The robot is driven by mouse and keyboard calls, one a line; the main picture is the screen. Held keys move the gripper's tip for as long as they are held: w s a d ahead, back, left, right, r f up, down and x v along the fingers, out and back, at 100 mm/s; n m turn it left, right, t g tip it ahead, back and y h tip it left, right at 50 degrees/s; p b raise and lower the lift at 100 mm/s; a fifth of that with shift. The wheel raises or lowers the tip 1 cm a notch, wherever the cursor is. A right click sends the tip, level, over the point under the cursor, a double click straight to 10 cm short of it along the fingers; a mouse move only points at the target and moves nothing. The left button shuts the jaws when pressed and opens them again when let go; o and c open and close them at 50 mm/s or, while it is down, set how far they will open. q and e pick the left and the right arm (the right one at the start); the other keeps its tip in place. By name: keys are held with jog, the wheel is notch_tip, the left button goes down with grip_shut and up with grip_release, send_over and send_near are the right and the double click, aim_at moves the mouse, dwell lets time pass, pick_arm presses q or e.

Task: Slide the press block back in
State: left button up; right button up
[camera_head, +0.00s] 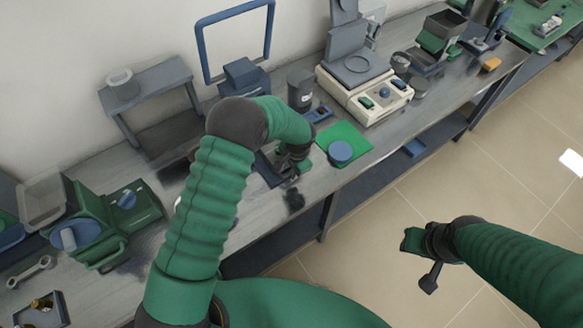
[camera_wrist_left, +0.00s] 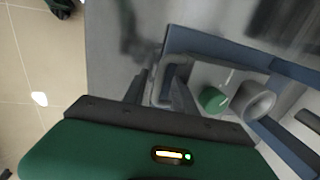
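My left gripper (camera_head: 290,182) is low over the bench, beside a dark blue-framed device that my arm partly hides. In the left wrist view, the two dark fingers of my left gripper (camera_wrist_left: 163,92) are apart, with a small blue-grey loop-like part (camera_wrist_left: 168,80) between them. Contact is not clear. Just beyond is a light grey block (camera_wrist_left: 228,76) with a green knob and a grey ring, inside a blue frame (camera_wrist_left: 205,42). I cannot tell which part is the press block.
A green mat (camera_head: 355,137) with a blue round piece (camera_head: 340,152) lies right of my left gripper. A white scale-like instrument (camera_head: 365,92), a dark cylinder (camera_head: 300,88) and a grey stand (camera_head: 150,85) are behind. A green machine (camera_head: 115,215) stands left. The bench's front edge is close.

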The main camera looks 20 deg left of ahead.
pick_arm(q)
jog(key=shift+d, duration=0.15)
jog(key=shift+r, duration=0.1)
jog(key=shift+c, duration=1.4)
grip_shut()
jog(key=shift+s, duration=0.15)
